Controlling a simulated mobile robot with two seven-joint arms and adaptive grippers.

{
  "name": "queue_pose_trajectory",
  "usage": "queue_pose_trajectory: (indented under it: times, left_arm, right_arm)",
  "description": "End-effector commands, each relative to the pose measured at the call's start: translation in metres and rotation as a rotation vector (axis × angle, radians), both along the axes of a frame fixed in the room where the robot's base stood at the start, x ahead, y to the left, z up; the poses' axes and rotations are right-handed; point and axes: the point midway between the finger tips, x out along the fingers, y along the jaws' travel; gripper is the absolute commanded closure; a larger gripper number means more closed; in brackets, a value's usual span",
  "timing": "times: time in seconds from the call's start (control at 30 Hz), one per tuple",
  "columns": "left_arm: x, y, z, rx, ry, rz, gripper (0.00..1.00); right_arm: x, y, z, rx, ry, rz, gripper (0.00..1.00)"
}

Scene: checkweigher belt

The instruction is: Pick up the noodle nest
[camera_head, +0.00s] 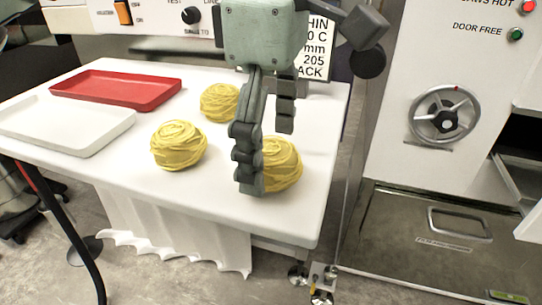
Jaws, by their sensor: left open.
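Several yellow noodle nests lie on the white table: one at the front left (179,146), one behind it (220,102), and one at the right (282,165). My left gripper (267,158) comes down from the top over the right nest. It is open, with one long finger in front of the nest's left side and the other finger behind and to the right, higher up. The long finger hides the left part of that nest. I cannot tell whether the finger touches it. My right gripper is not in view.
A red tray (90,92) and a white tray (75,148) lie at the table's left. The white table (225,190) has free room at its front. A machine with a handwheel (444,114) stands to the right, and a sign (316,50) is behind my gripper.

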Motion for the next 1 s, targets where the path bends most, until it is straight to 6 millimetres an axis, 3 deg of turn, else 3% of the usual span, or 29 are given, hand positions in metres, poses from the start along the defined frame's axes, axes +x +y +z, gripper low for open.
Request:
queue_pose_trajectory:
  times: [0.27,0.73,1.0]
  left_arm:
    - [-0.0003,-0.0001,-0.0097,-0.001,0.001,0.0,0.12]
    - [-0.0004,-0.0002,-0.0093,-0.001,0.001,0.0,0.68]
    - [-0.0003,-0.0003,-0.0079,-0.001,0.0,0.0,0.69]
  right_arm:
    - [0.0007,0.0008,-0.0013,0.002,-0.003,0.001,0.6]
    - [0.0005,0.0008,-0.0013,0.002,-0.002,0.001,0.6]
    - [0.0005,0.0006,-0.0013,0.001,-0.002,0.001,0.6]
